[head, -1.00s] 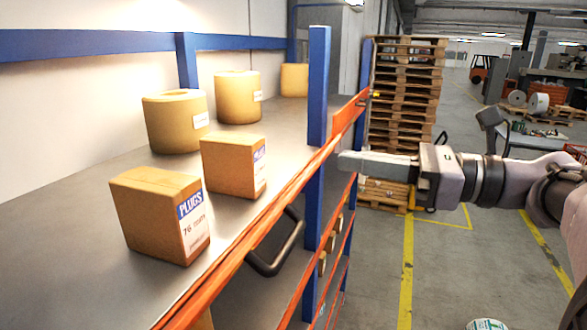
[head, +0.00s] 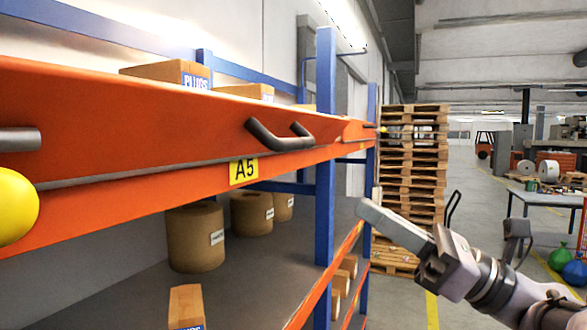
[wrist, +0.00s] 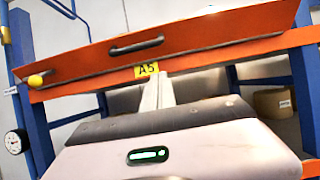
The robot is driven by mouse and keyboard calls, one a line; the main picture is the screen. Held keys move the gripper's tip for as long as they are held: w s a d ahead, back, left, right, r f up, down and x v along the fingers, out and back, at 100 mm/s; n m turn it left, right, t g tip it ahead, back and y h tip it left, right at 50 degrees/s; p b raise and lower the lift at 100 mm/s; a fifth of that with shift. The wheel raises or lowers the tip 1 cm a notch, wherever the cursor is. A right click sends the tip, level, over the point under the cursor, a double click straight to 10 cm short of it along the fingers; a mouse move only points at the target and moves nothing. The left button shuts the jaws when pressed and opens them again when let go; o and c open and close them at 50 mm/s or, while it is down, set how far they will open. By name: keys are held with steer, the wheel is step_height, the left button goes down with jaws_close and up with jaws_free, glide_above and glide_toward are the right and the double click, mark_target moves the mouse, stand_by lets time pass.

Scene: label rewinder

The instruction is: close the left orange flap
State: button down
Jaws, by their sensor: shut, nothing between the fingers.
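The left orange flap (head: 120,105) stands above its shelf beam, with a dark bar handle (head: 280,140) on its front. In the wrist view the whole flap (wrist: 215,42) shows. It is wider at the top, as if its upper edge leans out towards me. I cannot tell its exact angle. The yellow label A5 (head: 243,170) is on the beam under the flap. My gripper (head: 366,208) is shut and empty, below and to the right of the handle, apart from it. In the wrist view its fingers (wrist: 158,82) point at the beam beside the label.
A blue post (head: 325,190) stands right of the handle. Boxes (head: 165,75) stand behind the flap, rolls (head: 195,238) on the shelf below. Stacked pallets (head: 412,150) stand behind. The aisle at right has free floor.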

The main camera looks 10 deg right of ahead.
steer(key=w+a+r+p, duration=0.2)
steer(key=w+a+r, duration=0.2)
steer(key=a+r, duration=0.1)
steer(key=shift+a+r, duration=0.25)
steer(key=shift+r, duration=0.65)
